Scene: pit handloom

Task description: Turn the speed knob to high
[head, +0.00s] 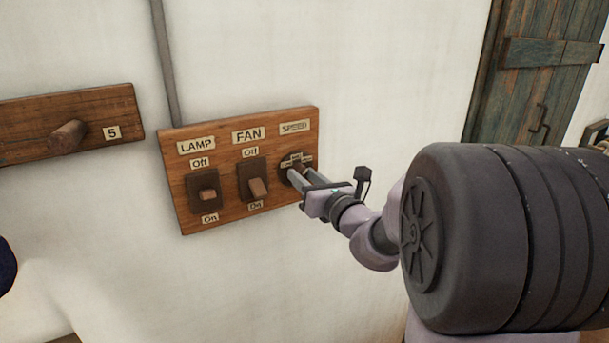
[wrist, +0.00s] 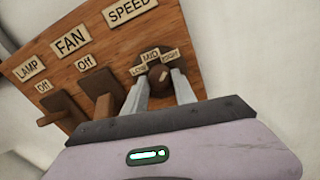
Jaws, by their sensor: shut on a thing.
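The speed knob (wrist: 157,72) is a small dark round knob under the SPEED label, with LOW, MID and HIGH plates around its upper side. A pale mark shows on its face, slanting toward the upper right; the exact setting is hard to tell. My gripper (wrist: 160,83) has one finger on each side of the knob and is shut on it. In the head view my gripper (head: 296,172) reaches the knob from the right, and its fingers hide much of it.
The knob sits on a wooden panel (head: 228,219) on a white wall. The fan switch (head: 258,187) and lamp switch (head: 208,194) stick out to its left. A wooden board with a peg (head: 68,137) is further left. The wall to the right is bare up to a door (head: 530,80).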

